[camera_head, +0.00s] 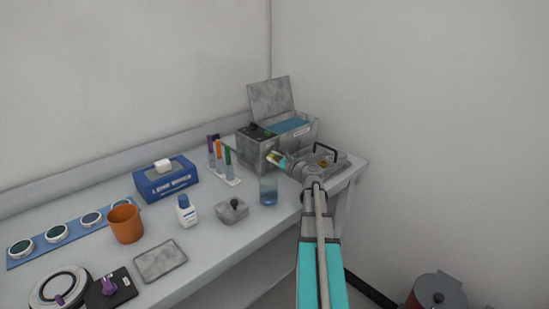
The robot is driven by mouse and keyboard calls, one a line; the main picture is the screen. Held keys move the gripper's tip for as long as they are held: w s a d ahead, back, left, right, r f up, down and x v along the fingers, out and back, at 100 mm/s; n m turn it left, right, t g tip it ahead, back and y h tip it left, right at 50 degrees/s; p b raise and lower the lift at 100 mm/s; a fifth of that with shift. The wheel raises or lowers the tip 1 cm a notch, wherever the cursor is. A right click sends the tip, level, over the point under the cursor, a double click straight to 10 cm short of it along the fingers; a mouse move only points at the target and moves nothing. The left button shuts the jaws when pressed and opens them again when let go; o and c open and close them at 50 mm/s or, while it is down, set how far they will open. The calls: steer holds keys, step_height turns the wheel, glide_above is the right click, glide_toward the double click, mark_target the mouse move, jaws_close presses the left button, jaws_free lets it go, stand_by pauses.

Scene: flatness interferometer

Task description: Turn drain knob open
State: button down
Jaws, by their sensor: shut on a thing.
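The grey metal bath (259,153) with blue liquid inside stands at the back right of the bench, its lid (271,98) raised. My gripper (273,157) reaches in from the right and is shut at the lower front of the bath. The drain knob is hidden between the fingers, too small to make out, so its turn angle cannot be told. A small yellowish patch shows at the fingertips.
A glass of blue liquid (268,191) stands just in front of my gripper, and a rack with coloured tubes (228,180) stands left. A grey tray with a black handle (326,153) lies behind my wrist. A lidded bin (437,291) stands on the floor, right.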

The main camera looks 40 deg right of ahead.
steer(key=n, duration=0.3)
steer(key=shift+a+f+n, duration=0.25)
steer(key=shift+a+n, duration=0.05)
steer(key=shift+n, duration=0.1)
steer(key=shift+a+f+n+b, duration=0.15)
steer(key=shift+n+b, duration=0.1)
steer(key=shift+n, duration=0.7)
steer(key=shift+f+n+b, duration=0.1)
steer(key=shift+n+b, duration=0.1)
steer(key=shift+n, duration=0.75)
steer(key=c, duration=0.6)
jaws_free()
steer(key=shift+w, duration=0.1)
steer(key=s, duration=0.8)
steer(key=s+d, duration=0.1)
steer(key=s, duration=0.3)
